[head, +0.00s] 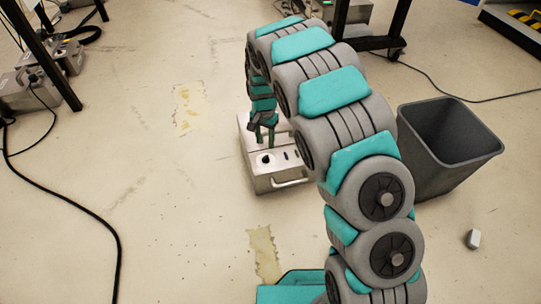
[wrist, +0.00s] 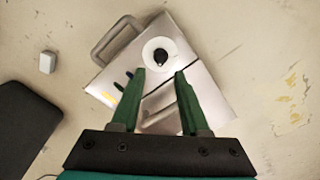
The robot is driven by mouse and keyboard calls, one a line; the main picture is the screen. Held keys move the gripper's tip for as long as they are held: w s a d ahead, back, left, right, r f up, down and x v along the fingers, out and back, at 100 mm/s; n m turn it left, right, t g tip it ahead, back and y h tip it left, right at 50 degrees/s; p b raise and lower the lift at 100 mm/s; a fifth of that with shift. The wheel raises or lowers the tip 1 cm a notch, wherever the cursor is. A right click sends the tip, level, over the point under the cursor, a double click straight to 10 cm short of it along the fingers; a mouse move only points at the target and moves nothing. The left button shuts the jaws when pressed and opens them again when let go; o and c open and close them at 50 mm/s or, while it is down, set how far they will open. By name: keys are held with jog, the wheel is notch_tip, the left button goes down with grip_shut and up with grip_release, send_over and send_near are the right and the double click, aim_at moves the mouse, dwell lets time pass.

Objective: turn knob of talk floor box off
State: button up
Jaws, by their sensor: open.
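The talk floor box (head: 262,178) is a silver metal box on the floor, under the end of my arm in the head view. It also shows in the wrist view (wrist: 187,45), turned at an angle, with a grey handle on one side. Its knob (wrist: 161,57) is black on a round white dial, and a dark round spot marks the knob in the head view (head: 265,159). My gripper (wrist: 161,72) is open and empty above the box, its two green fingers pointing toward the dial. In the head view my gripper (head: 264,137) is small and partly hidden by the arm.
A dark grey bin (head: 440,150) stands right of the box and my arm. A small white block (head: 473,239) lies on the floor. Other metal boxes (head: 40,80) and a black cable (head: 90,212) lie at left. The floor left of the box is clear.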

aim_at(265, 158)
notch_tip(265, 158, down, 8)
jog(key=shift+f+b, duration=0.1)
jog(key=shift+b, duration=0.4)
grip_shut()
dwell(0.3)
